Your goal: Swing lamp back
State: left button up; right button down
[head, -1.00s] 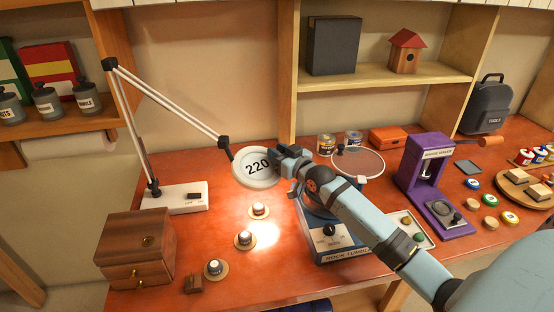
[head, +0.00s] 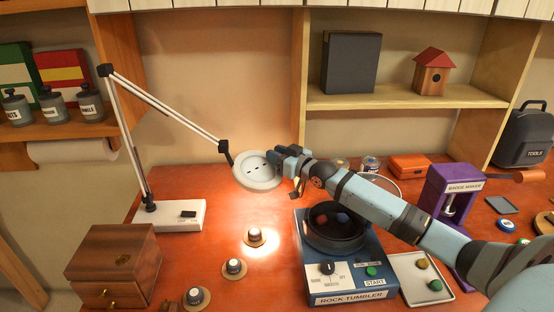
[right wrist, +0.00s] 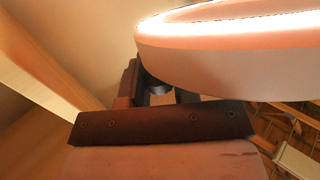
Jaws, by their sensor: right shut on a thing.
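The desk lamp has a white base (head: 182,215), a jointed white arm (head: 170,112) with dark joints and a round white head (head: 257,170). The head hangs over the back of the red-brown bench, with dark marks on its top. My right gripper (head: 283,164) is shut on the right rim of the lamp head. In the right wrist view the lit underside edge of the lamp head (right wrist: 235,60) fills the upper right, close to the jaws. My left gripper is not in view.
A blue rock tumbler (head: 345,275) stands under my right arm. A wooden drawer box (head: 110,262) is at front left, a purple badge maker (head: 455,195) at right.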

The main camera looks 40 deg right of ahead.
jog(key=shift+w+d+r, duration=0.1)
jog(key=shift+d+r, duration=0.2)
jog(key=shift+r, duration=0.05)
jog(key=c, duration=1.2)
grip_release()
jog(key=shift+o, duration=1.4)
jog(key=shift+w+f, duration=0.15)
jog(key=shift+w, duration=0.1)
jog(key=shift+w+f, duration=0.1)
jog(key=shift+f, duration=0.1)
jog(key=shift+s+a+r, duration=0.15)
jog(key=shift+s+r, duration=0.05)
jog(key=shift+r, duration=0.1)
notch_tip(320, 180, up, 20)
jog(key=shift+w+f+b, duration=0.15)
jog(key=shift+f+b, duration=0.1)
jog(key=shift+b, duration=0.2)
jog(key=shift+f, duration=0.15)
